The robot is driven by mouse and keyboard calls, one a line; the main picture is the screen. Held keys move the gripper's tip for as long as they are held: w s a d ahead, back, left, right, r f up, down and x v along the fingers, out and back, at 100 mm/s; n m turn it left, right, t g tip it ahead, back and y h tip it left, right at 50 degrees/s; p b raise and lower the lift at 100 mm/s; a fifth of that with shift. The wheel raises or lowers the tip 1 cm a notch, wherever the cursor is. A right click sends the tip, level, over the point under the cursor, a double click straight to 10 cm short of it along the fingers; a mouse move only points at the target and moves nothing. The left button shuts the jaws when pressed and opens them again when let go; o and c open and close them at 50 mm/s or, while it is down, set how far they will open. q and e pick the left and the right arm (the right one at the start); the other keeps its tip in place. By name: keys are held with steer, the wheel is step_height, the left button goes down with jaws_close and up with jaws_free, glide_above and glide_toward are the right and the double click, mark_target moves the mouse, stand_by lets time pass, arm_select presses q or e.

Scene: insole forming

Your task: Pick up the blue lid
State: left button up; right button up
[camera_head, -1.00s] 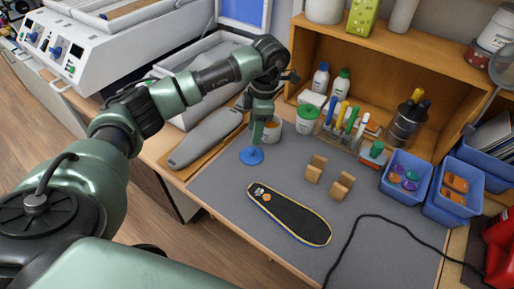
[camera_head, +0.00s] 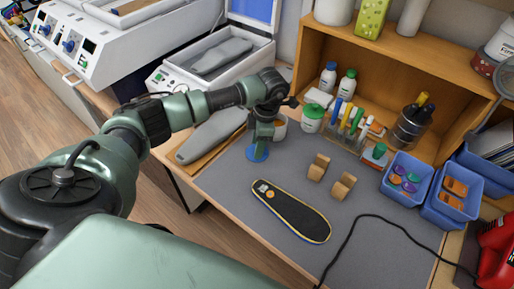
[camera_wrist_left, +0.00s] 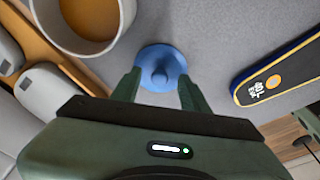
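The blue lid (camera_head: 250,154) is a round disc with a small knob, lying flat on the grey mat. It also shows in the left wrist view (camera_wrist_left: 160,62), with its knob facing up. My left gripper (camera_head: 259,154) points down just over the lid and partly hides it. In the left wrist view, my left gripper (camera_wrist_left: 160,80) is open, with one finger on each side of the knob and nothing held. I cannot tell whether the fingers touch the disc.
A white pot (camera_wrist_left: 120,40) with tan contents stands close beside the lid. A black insole (camera_head: 291,211) lies to the front right, with wooden blocks (camera_head: 318,167) behind it. Blue bins (camera_head: 405,180) stand at the right. The mat (camera_head: 350,215) has free room in front.

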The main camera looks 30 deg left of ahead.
arm_select(q)
steer(key=shift+w, duration=0.1)
jaws_close()
